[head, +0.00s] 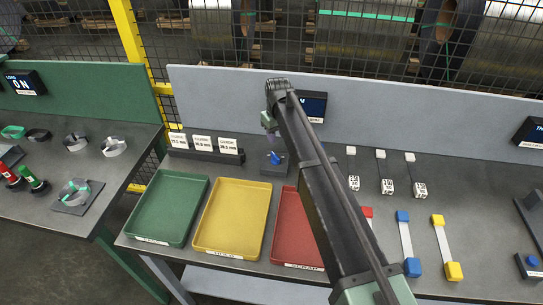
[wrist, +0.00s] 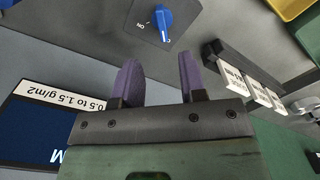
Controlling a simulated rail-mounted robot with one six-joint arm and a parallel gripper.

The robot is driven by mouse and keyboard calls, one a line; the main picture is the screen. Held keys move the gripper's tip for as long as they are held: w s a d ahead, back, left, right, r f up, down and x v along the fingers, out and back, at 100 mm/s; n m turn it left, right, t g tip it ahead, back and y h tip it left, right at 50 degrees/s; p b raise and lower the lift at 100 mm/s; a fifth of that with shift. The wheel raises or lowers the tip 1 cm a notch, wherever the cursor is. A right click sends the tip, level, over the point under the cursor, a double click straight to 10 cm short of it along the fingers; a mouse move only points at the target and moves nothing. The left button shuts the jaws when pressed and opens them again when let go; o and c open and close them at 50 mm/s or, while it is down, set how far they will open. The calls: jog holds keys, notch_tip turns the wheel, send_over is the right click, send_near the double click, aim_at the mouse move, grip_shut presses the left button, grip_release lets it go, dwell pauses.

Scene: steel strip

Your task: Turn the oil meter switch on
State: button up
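The blue rotary switch (head: 276,158) sits on a small dark block on the bench, behind the trays. In the wrist view the blue knob (wrist: 162,18) is at the top centre on a grey plate marked ON; its exact setting is hard to read. A dark blue meter display (head: 313,104) stands at the back panel, partly hidden by my arm. In the wrist view the display (wrist: 35,130) is at the left, with a label reading 0.5 to 1.5 g/m2. My gripper (wrist: 159,80) is open and empty, its purple fingers apart from the knob. In the head view it hangs above and behind the switch (head: 269,130).
Green (head: 153,233), yellow (head: 204,248) and red (head: 284,262) trays lie in front. A rack of white labelled cards (head: 205,155) stands left of the switch. Blue (head: 404,240) and yellow-ended (head: 446,247) strips lie at right. A grey panel (head: 420,115) bounds the back.

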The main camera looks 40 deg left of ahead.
aim_at(276, 156)
notch_tip(276, 156, down, 10)
jog(key=b, duration=0.9)
jog(key=shift+a+f, duration=0.15)
jog(key=shift+f, duration=0.05)
jog(key=shift+r, duration=0.1)
grip_shut()
